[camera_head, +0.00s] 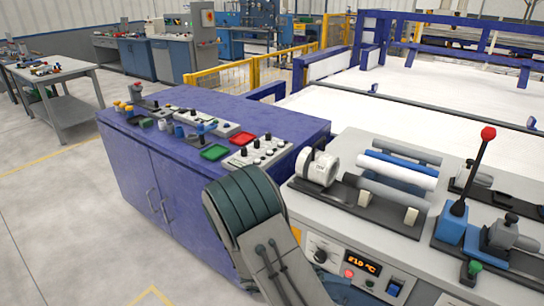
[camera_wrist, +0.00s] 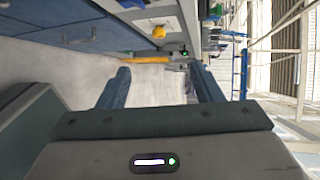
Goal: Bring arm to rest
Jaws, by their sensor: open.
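My gripper (camera_wrist: 161,82) shows in the wrist view with its two blue-grey fingers spread apart and nothing between them. Floor and distant equipment show past the fingertips. In the head view my folded arm rises at the bottom middle, in front of the blue cabinet; my gripper cannot be made out there. A white pipe (camera_head: 398,170), a blue pipe (camera_head: 392,180) behind or beneath it and a grey pipe (camera_head: 385,190) lie side by side on the heating machine (camera_head: 340,237) at the right. My gripper is apart from them.
The blue cabinet (camera_head: 172,185) carries red and green trays, knobs and small fittings. A black lever with a red knob (camera_head: 488,134) stands upright at the right. A grey workbench (camera_head: 58,85) stands at the far left. The floor left of the cabinet is clear.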

